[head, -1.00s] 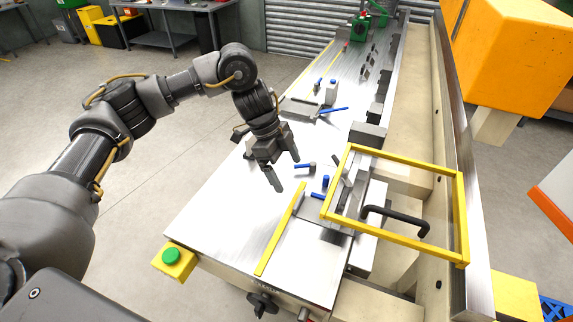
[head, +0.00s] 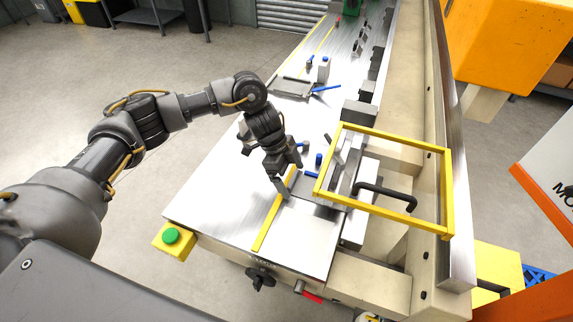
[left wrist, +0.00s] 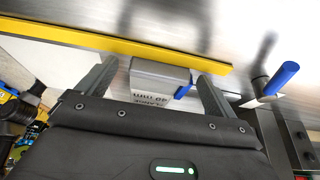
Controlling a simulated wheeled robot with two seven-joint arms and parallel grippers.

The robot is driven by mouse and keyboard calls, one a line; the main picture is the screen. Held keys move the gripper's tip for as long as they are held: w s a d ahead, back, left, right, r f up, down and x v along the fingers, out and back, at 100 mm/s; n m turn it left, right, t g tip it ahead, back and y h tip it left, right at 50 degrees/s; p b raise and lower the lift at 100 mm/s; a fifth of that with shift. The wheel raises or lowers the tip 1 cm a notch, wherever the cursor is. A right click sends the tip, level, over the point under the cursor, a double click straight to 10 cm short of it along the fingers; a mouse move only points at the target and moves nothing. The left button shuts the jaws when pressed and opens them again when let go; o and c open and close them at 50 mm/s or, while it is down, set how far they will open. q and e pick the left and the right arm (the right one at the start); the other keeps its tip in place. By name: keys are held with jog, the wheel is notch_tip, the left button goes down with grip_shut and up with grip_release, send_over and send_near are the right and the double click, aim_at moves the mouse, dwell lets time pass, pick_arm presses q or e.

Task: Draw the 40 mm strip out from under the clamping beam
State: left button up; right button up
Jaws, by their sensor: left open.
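My left gripper (head: 292,180) is open, pointing down over the table beside the yellow guard frame. In the left wrist view its two fingers (left wrist: 155,85) stand apart on either side of a grey block (left wrist: 160,72) with printed lettering that includes "40 mm". The block is not gripped; contact with the fingers cannot be judged. The metal clamping beam (head: 347,180) shows inside the guard frame. I cannot pick out the strip with certainty; the gripper and guard cover part of that spot. My right gripper is not in view.
A yellow guard frame (head: 385,135) with a black handle (head: 385,190) stands right of the gripper. A yellow bar (head: 270,222) lies on the table (head: 215,205); it also crosses the left wrist view (left wrist: 110,42). A blue-handled lever (left wrist: 282,78) stands close to the right finger. A green button (head: 171,236) sits at the near-left corner.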

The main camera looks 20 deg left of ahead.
pick_arm(q)
jog(key=shift+f, duration=0.2)
jog(key=shift+c, duration=0.3)
jog(key=c, duration=1)
jog(key=shift+r, duration=0.1)
jog(key=shift+d+p, duration=0.3)
jog(key=shift+p, duration=0.2)
